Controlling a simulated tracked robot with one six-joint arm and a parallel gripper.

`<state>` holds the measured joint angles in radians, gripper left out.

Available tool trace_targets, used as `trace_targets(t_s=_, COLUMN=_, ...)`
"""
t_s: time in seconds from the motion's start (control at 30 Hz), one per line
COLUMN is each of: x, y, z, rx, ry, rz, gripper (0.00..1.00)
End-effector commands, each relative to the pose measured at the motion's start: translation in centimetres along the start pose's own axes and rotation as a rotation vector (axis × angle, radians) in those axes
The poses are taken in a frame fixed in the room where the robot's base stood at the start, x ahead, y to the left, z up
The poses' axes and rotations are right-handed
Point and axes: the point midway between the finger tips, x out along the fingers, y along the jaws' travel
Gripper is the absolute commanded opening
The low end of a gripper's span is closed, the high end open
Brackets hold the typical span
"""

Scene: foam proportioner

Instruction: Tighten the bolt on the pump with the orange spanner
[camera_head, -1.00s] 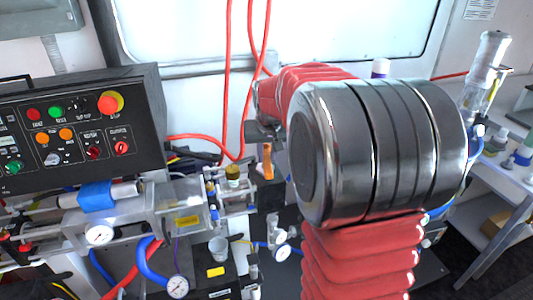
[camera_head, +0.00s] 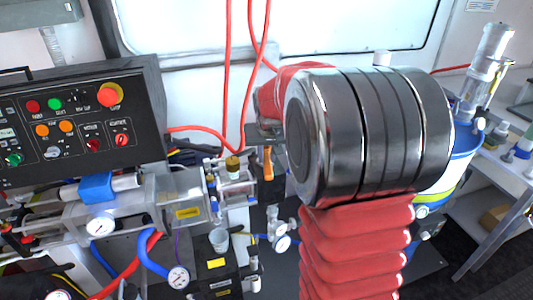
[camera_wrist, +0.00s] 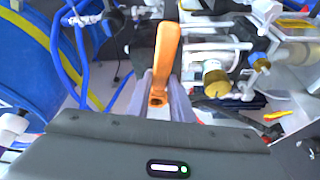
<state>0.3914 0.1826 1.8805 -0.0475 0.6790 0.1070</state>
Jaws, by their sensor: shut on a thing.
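The orange spanner (camera_wrist: 166,60) is held in my gripper (camera_wrist: 165,103) in the wrist view, pointing away from the jaws. In the head view the spanner (camera_head: 267,163) hangs below my gripper (camera_head: 266,138), partly hidden by my arm. The pump (camera_head: 200,195) is the clear-and-metal assembly left of the spanner, with a brass fitting (camera_head: 233,165) on it. In the wrist view the pump (camera_wrist: 235,50) lies right of the spanner, and the brass fitting (camera_wrist: 216,80) shows near the jaws. I cannot tell which part is the bolt. The spanner appears apart from the brass fitting.
A control panel (camera_head: 75,128) with coloured buttons stands at the left. Pressure gauges (camera_head: 178,278) and blue and red hoses surround the pump. A blue and white drum (camera_head: 452,165) stands behind my arm, and a shelf (camera_head: 495,195) is at the right.

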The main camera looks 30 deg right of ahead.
Motion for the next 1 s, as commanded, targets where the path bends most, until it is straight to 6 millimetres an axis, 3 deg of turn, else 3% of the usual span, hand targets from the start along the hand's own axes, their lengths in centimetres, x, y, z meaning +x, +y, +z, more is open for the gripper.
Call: trace_targets(t_s=1.0, x=2.3, y=0.0, z=1.0, rx=0.001, ry=0.002, rz=0.000, gripper=0.00)
